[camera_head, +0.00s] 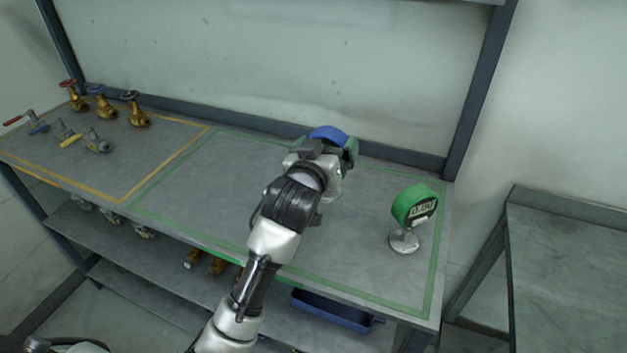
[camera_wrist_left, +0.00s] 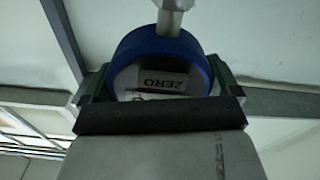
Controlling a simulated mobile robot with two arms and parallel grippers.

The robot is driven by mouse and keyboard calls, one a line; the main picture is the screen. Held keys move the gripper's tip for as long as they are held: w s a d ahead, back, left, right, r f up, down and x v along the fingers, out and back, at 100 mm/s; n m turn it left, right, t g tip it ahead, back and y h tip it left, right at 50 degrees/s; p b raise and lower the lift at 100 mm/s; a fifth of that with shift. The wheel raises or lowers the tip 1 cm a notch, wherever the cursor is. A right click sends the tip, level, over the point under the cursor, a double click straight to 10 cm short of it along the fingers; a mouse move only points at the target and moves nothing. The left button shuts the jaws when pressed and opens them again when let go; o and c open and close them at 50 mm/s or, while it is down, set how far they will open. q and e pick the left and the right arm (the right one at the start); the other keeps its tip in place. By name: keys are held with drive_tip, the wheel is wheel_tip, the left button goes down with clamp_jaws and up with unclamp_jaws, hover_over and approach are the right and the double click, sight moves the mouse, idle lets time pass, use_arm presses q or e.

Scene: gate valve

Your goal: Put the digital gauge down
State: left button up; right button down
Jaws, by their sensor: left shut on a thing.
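A blue-rimmed digital gauge (camera_head: 328,132) is over the back part of the green-outlined area, mostly hidden behind my left gripper (camera_head: 322,147) in the head view. In the left wrist view the gauge (camera_wrist_left: 160,48) sits between the two green-padded jaws of the gripper (camera_wrist_left: 160,85), which are shut on its sides. Its face shows the word ZERO, upside down, and a metal stem shows at the top edge. Whether its foot touches the bench cannot be told. A second digital gauge, green (camera_head: 414,205), stands upright on a round foot at the right. My right gripper is not in view.
The bench top (camera_head: 190,205) has a green outline and, at left, a yellow outline. Several brass valves (camera_head: 103,104) and grey valves (camera_head: 97,142) stand at left. A blue tray (camera_head: 330,311) is on the shelf below. Another table (camera_head: 570,265) is at right.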

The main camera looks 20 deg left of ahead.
sight(325, 192)
use_arm(q)
drive_tip(key=f, duration=0.1)
drive_tip(key=s+f, duration=0.1)
drive_tip(key=f, duration=0.1)
drive_tip(key=shift+f, duration=0.2)
drive_tip(key=f, duration=0.3)
drive_tip(key=shift+w+f, duration=0.2)
drive_tip(key=shift+f, duration=0.05)
drive_tip(key=shift+s+f, duration=0.1)
drive_tip(key=shift+f, duration=0.1)
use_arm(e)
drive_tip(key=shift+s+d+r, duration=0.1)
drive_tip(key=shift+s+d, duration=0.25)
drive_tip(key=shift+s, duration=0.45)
use_arm(q)
drive_tip(key=shift+f, duration=0.15)
